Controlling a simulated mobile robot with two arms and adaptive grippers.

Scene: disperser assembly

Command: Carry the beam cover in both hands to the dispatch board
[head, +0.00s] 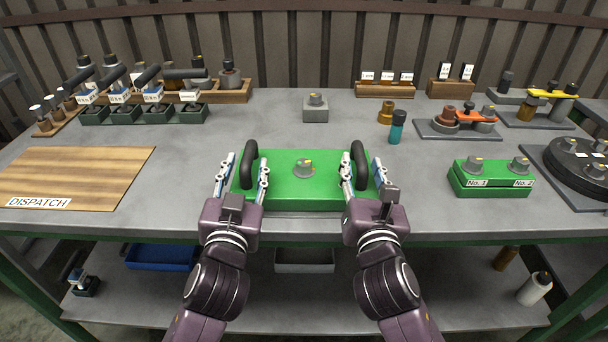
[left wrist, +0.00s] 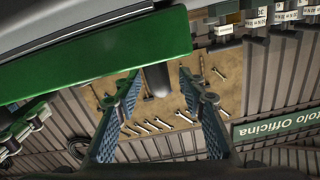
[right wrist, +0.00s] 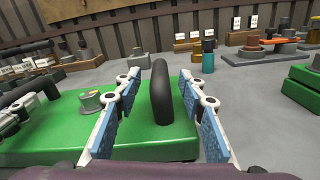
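The beam cover (head: 320,195) is a green slab with two black upright handles and a grey knob in its middle. It lies near the table's front edge. My left gripper (head: 244,180) is open, its fingers on either side of the left handle (head: 250,160). That handle shows between the fingers in the left wrist view (left wrist: 157,80). My right gripper (head: 362,175) is open around the right handle (head: 358,158). In the right wrist view gaps show beside this handle (right wrist: 161,95). The dispatch board (head: 85,172), wooden and labelled DISPATCH, lies bare at the table's left.
Dark green racks (head: 180,112) with tools stand behind the board. A grey block (head: 315,110) and a teal bottle (head: 397,128) stand behind the cover. A green block labelled No. 1 and No. 2 (head: 490,182) is at right. The table between cover and board is clear.

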